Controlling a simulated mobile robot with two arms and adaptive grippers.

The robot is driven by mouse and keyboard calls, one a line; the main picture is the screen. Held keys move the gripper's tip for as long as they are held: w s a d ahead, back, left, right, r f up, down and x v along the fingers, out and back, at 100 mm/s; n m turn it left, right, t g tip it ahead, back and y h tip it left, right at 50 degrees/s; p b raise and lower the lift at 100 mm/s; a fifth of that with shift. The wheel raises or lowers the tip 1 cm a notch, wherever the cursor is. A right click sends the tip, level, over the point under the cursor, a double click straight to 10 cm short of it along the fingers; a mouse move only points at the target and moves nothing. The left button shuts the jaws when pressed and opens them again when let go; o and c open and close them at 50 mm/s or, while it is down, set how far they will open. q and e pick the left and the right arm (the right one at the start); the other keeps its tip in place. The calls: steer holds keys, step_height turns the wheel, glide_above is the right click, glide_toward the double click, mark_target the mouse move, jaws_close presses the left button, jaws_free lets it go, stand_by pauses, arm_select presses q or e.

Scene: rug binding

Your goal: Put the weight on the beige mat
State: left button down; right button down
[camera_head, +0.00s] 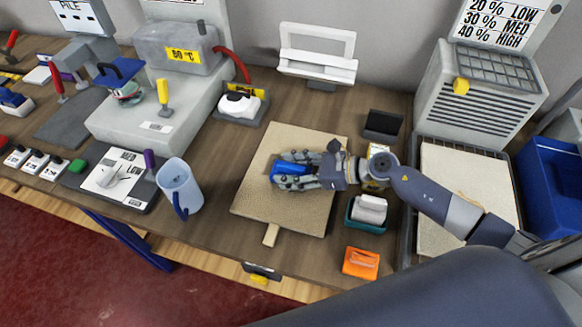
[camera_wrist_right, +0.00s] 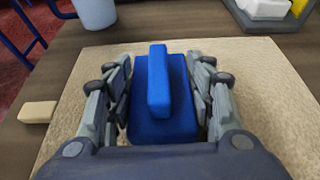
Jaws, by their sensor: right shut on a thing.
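The weight (camera_wrist_right: 160,105) is a blue block with a raised blue handle bar on top. My right gripper (camera_head: 288,171) is shut on it, with a finger on each side in the right wrist view. The beige mat (camera_head: 282,212) lies on the workbench, with a small tab at its front edge. The weight (camera_head: 293,169) is over the middle of the mat in the head view. I cannot tell whether its underside touches the mat. The mat also shows around the weight in the right wrist view (camera_wrist_right: 270,80). My left gripper is not in view.
A light blue pitcher (camera_head: 179,187) stands left of the mat. A teal tray (camera_head: 366,215) with a white item and an orange object (camera_head: 361,263) lie to its right. A white rack (camera_head: 316,55) stands behind. A second light panel (camera_head: 467,190) lies far right.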

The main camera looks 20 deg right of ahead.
steer(key=shift+w+r, duration=0.1)
steer(key=c, duration=0.7)
jaws_free()
steer(key=shift+f, duration=0.2)
steer(key=shift+s, duration=0.2)
steer(key=shift+r, duration=0.15)
steer(key=b+v, duration=0.1)
steer(key=v, duration=0.4)
steer(key=b+v, duration=0.2)
steer(key=v, duration=0.3)
steer(key=shift+f, duration=0.25)
steer(key=shift+b+v, duration=0.3)
steer(key=shift+v, duration=0.75)
steer(key=shift+r, duration=0.3)
